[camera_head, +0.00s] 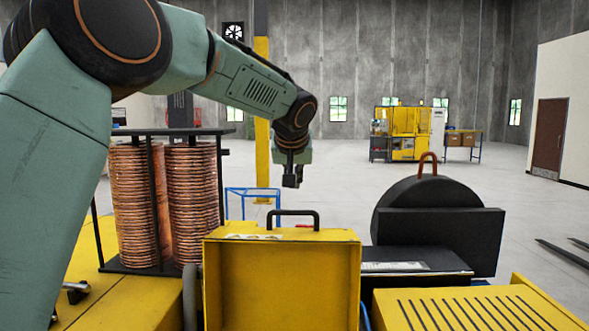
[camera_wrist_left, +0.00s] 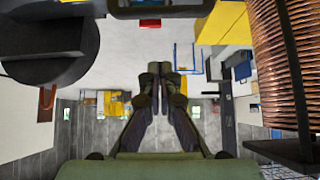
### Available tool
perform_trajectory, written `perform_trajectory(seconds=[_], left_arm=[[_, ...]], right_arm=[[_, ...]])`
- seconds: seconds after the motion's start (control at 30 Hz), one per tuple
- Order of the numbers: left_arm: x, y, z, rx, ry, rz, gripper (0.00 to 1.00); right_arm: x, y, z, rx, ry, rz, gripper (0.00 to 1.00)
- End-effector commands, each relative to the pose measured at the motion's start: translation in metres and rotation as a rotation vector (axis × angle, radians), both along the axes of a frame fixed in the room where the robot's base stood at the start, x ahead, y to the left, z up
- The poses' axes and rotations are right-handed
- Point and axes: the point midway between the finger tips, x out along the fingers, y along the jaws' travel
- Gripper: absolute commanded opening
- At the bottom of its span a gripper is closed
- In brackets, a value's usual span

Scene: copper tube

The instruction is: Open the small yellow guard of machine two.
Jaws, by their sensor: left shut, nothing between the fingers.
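The small yellow guard (camera_head: 282,285) is a box-shaped cover standing upright in front of me, at the bottom middle of the head view. A rimmed, recessed yellow face is turned toward me. A black handle (camera_head: 293,213) stands on its top edge. My left gripper (camera_head: 291,182) hangs pointing down, just above the handle in the picture and apart from it. How far behind or in front it is, I cannot tell. In the left wrist view its fingers (camera_wrist_left: 160,75) are together with nothing between them. My right gripper is in neither view.
Copper coils (camera_head: 168,205) stand on the left under a black plate. A black disc with a copper hook (camera_head: 428,185) is on the right, near a slotted yellow cover (camera_head: 470,310). A blue frame (camera_head: 252,203) and a distant yellow machine (camera_head: 408,135) stand beyond open floor.

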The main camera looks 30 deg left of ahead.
Motion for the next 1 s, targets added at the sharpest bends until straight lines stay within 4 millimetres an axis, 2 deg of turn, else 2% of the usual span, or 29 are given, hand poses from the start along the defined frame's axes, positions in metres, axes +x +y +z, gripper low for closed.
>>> perform_trajectory(seconds=[0.33,0.7,1.0], left_arm=[[0.034,0.020,-0.038,0.001,0.000,0.002,0.00],[0.009,0.003,-0.049,-0.001,-0.002,0.001,0.00],[0.002,-0.001,-0.053,0.000,-0.002,0.001,0.00]], right_arm=[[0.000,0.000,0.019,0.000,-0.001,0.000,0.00],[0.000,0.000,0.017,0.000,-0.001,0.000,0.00],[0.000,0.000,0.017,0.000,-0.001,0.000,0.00]])
